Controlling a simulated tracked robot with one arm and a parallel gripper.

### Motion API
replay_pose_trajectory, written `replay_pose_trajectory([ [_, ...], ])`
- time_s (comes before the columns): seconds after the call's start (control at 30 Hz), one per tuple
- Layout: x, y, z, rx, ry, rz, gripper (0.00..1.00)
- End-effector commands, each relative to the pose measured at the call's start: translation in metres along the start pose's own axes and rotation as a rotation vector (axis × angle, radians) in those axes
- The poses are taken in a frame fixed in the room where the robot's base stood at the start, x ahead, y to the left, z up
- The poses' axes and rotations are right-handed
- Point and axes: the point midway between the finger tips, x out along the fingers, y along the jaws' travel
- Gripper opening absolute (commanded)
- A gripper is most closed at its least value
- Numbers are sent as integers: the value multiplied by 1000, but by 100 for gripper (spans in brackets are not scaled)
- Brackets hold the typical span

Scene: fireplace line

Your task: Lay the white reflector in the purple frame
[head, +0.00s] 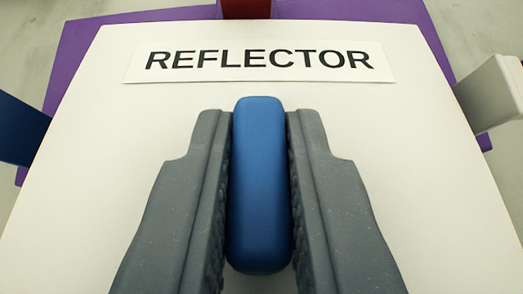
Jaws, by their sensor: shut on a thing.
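The white reflector (430,180) is a broad white panel with a label (258,67) reading "REFLECTOR" near its far edge. It fills most of the head view. My gripper (260,125) is shut on a blue upright grip (260,185) that stands over the middle of the panel. The purple frame (90,40) shows beyond the panel's far edge, at its left and right corners. The panel covers the rest of the frame. I cannot tell whether the panel rests on the frame or is held above it.
A dark red block (246,8) stands at the far edge, top middle. A blue block (20,130) is at the left edge and a white block (492,93) at the right, both close beside the panel. Pale grey floor (30,40) shows at the upper corners.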

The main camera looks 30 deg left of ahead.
Motion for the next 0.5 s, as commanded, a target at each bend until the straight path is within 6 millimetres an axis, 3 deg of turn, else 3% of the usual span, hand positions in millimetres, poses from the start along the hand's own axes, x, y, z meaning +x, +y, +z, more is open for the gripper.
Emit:
replay_pose_trajectory([
  [0.17,7,0,10,1,1,0,0],
  [0.47,8,0,12,1,2,0,0],
  [0.5,8,0,12,1,2,0,20],
])
